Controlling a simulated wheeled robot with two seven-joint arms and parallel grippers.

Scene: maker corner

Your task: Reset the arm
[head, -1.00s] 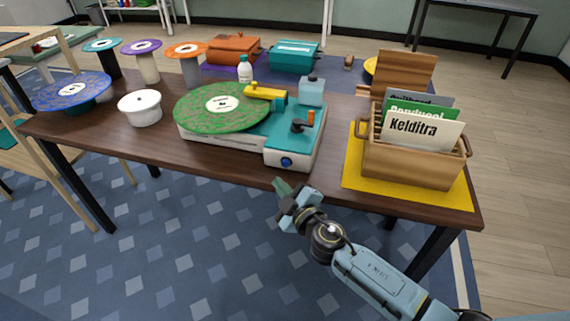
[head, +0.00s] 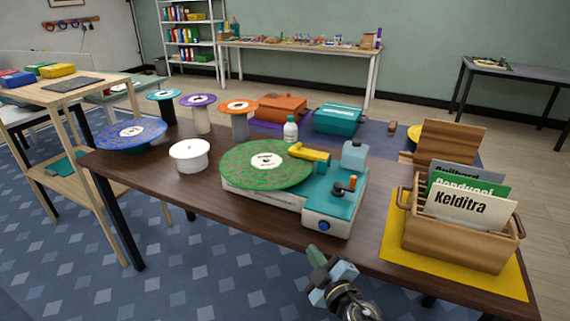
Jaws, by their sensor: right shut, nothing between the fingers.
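A record player (head: 260,192) with a white and teal body stands at the table's front edge. A green speckled record (head: 240,172) lies on it. Its yellow arm (head: 312,153) reaches left, with its tip at or over the record's right edge; I cannot tell whether it touches. An orange-tipped dark lever (head: 345,185) and a blue knob (head: 323,225) are on the player's right part. My right gripper (head: 317,258) is shut and empty, in front of the table edge and below the player. My left gripper is out of view.
A wooden crate (head: 455,247) with record sleeves stands on a yellow mat (head: 397,245) at right. A white lidded pot (head: 189,157) and several discs on stands are at left. A white bottle (head: 290,131) is behind the player. Orange (head: 281,108) and teal (head: 338,119) cases sit farther back.

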